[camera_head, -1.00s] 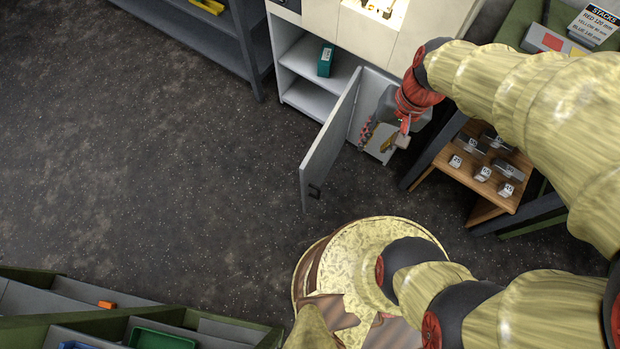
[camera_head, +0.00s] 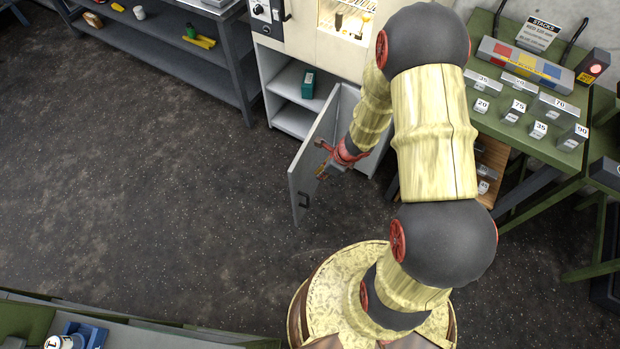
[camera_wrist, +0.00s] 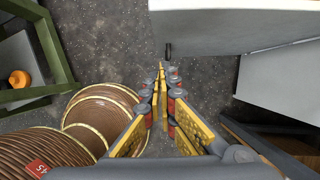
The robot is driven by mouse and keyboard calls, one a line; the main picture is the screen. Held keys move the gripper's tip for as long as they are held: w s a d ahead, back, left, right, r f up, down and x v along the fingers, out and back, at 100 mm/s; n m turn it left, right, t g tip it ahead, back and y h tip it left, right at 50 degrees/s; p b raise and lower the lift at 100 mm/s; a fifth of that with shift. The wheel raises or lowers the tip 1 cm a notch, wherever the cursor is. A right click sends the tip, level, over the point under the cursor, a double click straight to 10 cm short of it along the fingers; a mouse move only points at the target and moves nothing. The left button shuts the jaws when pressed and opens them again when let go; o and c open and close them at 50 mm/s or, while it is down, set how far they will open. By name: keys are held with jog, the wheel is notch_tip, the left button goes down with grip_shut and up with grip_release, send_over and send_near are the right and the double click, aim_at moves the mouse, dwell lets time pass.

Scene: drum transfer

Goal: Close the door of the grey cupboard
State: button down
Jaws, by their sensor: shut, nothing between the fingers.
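The grey cupboard (camera_head: 266,82) stands under a pale machine, its shelves showing. Its door (camera_head: 305,172) stands open, swung out into the room; the dark handle (camera_head: 303,200) is near its free end. My gripper (camera_head: 322,172) is on the handle side of the door, close to its face; I cannot tell whether it touches. In the wrist view the fingers (camera_wrist: 161,68) are shut and empty, pointing toward the pale door panel (camera_wrist: 232,35). The handle (camera_wrist: 168,50) lies just beyond the fingertips there. My arm hides part of the cupboard front.
A green box (camera_head: 308,84) sits on the cupboard's upper shelf. A green workbench (camera_head: 530,140) with labelled blocks stands at right. A grey shelf bench (camera_head: 170,65) is at upper left. The dark floor (camera_head: 150,190) left of the door is clear.

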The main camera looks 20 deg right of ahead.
jog(key=w+a+f+b, duration=0.4)
jog(key=w+a+f, duration=0.1)
jog(key=f, duration=0.3)
jog(key=shift+w+f, duration=0.15)
jog(key=shift+w, duration=0.05)
jog(key=shift+a, duration=0.1)
